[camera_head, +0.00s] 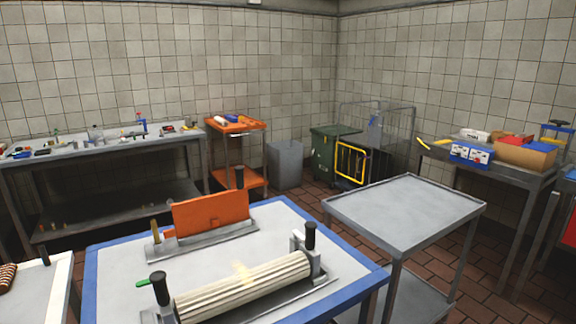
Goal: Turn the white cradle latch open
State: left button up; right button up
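A cream ribbed roller (246,285) lies on a grey metal cradle (317,283) at the near side of the blue-edged table. Black upright handles stand at its left end (159,289) and right end (310,237). A small green lever (143,283) points left beside the left handle. It may be the latch, but I cannot tell its state. Neither of my grippers is in view.
The blue-edged table (114,262) has bare top between and around the cradles. An empty grey cart (405,211) stands close to its right. A white-topped table (58,287) is at the left. Cluttered benches and an orange trolley (236,126) stand further back.

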aim_at(297, 235)
jog(key=i+z, duration=0.2)
jog(key=z, duration=0.2)
jog(key=i+j+z, duration=0.15)
jog(key=z, duration=0.25)
jog(key=i+j+z, duration=0.2)
jog(key=z, duration=0.2)
jog(key=i, duration=0.05)
